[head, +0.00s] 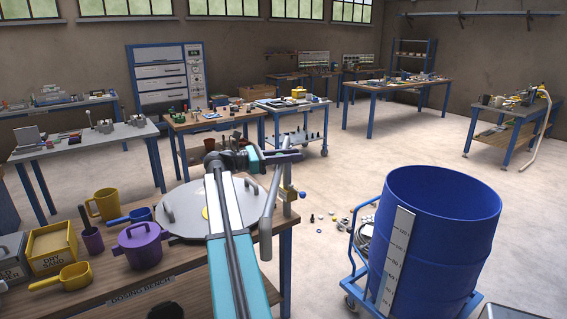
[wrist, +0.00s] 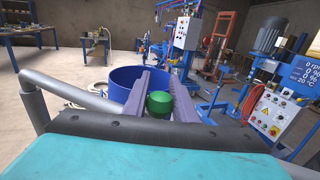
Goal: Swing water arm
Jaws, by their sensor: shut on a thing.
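The water arm (head: 267,215) is a bent grey pipe at the right end of the dosing bench in the head view. In the wrist view the pipe (wrist: 70,92) comes in from the left and runs towards my fingers. My gripper (head: 292,154) is above the bench's right end, at the pipe's top. In the wrist view its two long purple-grey fingers (wrist: 158,98) are on either side of a green knob (wrist: 158,104), and the gripper is shut on it. How the knob joins the pipe is hidden.
A blue drum (head: 440,230) with a white scale stands on a blue trolley right of the dosing bench (head: 190,275). A round lid (head: 180,212), a purple pot (head: 140,245) and scoops are on the bench. Small parts lie on the floor between bench and drum.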

